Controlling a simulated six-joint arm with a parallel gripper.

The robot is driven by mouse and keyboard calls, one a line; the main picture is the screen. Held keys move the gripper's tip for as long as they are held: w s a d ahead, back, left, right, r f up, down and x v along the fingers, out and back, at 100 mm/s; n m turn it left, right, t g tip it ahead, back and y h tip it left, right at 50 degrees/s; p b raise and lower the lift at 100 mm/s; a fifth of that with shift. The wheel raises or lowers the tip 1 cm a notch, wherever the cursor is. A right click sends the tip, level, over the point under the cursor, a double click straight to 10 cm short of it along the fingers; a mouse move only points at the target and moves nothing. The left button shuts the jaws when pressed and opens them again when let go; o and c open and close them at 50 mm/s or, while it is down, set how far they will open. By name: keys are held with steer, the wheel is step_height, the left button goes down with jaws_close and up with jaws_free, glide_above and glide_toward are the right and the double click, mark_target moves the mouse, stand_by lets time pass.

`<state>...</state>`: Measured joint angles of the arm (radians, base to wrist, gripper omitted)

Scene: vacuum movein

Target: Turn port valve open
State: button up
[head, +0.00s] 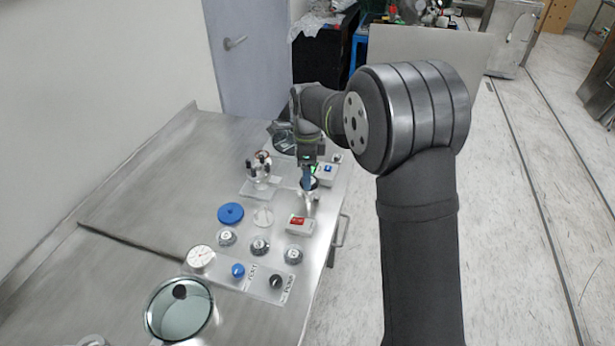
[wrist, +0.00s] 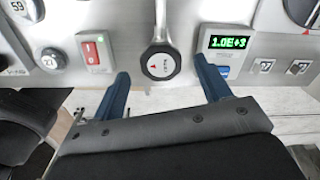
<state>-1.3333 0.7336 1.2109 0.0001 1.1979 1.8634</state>
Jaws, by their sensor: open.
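The port valve (wrist: 160,62) shows in the wrist view as a round black knob with a red triangle and a small white label, with a metal bar running up from it. In the head view its metal body (head: 309,199) stands near the bench's right edge, partly hidden by my gripper (head: 307,180). In the wrist view my gripper (wrist: 162,68) is open, one blue finger on each side of the knob. Gaps show between both fingers and the knob, and nothing is held. I cannot tell the height of the fingertips relative to the knob.
A red rocker switch box (wrist: 92,47) sits left of the valve and a box with a green display (wrist: 228,43), reading 1.0E+3, sits close on the right. The bench (head: 150,180) also holds a glass vessel (head: 181,310), a blue disc (head: 230,214) and a gauge (head: 200,257).

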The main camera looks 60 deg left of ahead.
steer(key=shift+f, duration=1.35)
steer(key=c, duration=1)
steer(key=shift+o, duration=0.2)
